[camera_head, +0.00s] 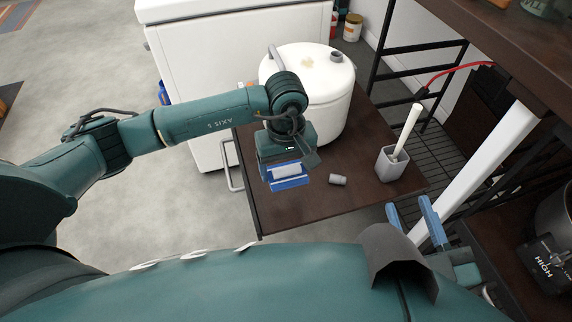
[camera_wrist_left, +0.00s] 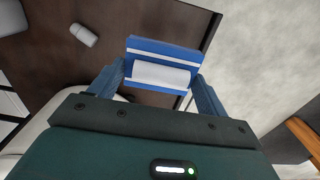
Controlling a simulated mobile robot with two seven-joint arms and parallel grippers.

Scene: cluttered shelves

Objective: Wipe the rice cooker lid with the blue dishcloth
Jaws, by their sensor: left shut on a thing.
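The white rice cooker (camera_head: 325,105) stands at the back of the dark brown pull-out board. Its lid (camera_head: 290,66) is closed and has a pale beige smear (camera_head: 313,62) on top. My left gripper (camera_head: 287,172) is in front of the cooker, above the board, shut on the blue dishcloth (camera_head: 291,184) with its white band. The left wrist view shows the cloth (camera_wrist_left: 163,46) between the two blue fingers of this gripper (camera_wrist_left: 158,82). The cloth is apart from the lid. My right gripper (camera_head: 413,218) is low at the right, its blue fingers apart and empty.
A grey holder (camera_head: 391,164) with a white-handled utensil stands on the board's right side. A black rack (camera_head: 425,72) and dark shelf (camera_head: 500,35) are at the right.

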